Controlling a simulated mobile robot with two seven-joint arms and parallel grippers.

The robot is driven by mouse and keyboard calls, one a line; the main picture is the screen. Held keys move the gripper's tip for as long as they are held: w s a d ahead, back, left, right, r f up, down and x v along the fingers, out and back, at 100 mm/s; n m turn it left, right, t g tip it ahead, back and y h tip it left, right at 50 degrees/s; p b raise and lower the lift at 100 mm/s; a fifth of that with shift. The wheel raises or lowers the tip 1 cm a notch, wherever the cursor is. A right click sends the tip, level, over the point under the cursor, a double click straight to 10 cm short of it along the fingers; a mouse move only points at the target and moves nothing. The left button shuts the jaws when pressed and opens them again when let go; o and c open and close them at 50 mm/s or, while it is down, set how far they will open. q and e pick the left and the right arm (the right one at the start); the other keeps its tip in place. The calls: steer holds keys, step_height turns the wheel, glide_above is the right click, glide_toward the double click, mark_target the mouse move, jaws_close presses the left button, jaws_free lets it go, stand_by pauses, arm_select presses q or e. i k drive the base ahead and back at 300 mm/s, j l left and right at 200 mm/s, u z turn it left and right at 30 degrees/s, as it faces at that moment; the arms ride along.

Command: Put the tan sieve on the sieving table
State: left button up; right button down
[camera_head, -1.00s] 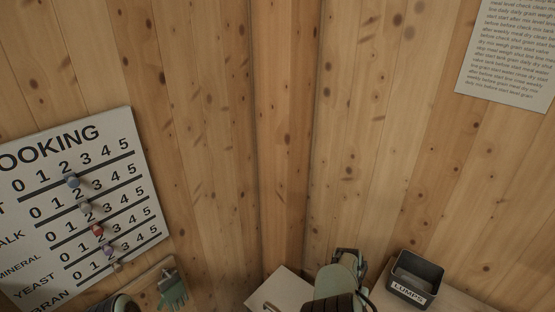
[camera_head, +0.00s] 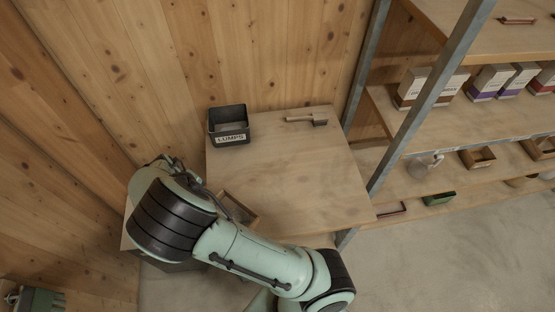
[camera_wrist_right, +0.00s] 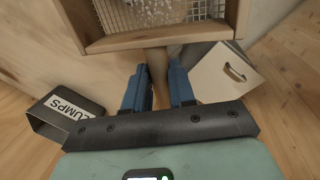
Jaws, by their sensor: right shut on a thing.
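The tan sieve (camera_wrist_right: 157,40) has a wooden frame and wire mesh with pale bits on it, in the right wrist view. My right gripper (camera_wrist_right: 160,88) is shut on its handle. In the head view part of the sieve's frame (camera_head: 243,209) shows past my right arm, over the near left part of the wooden table (camera_head: 300,185). My arm hides the rest of it and the gripper. I cannot tell whether the sieve touches the table. My left gripper is not in view.
A dark bin labelled LUMPS (camera_head: 229,124) stands at the table's back left. A small brush (camera_head: 308,120) lies at the back right. The table's middle and right are clear. A shelf rack (camera_head: 455,125) with boxes stands to the right.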

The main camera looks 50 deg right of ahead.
mark_target(297, 186)
steer(key=k+l+u, duration=1.05)
steer(key=k, duration=0.3)
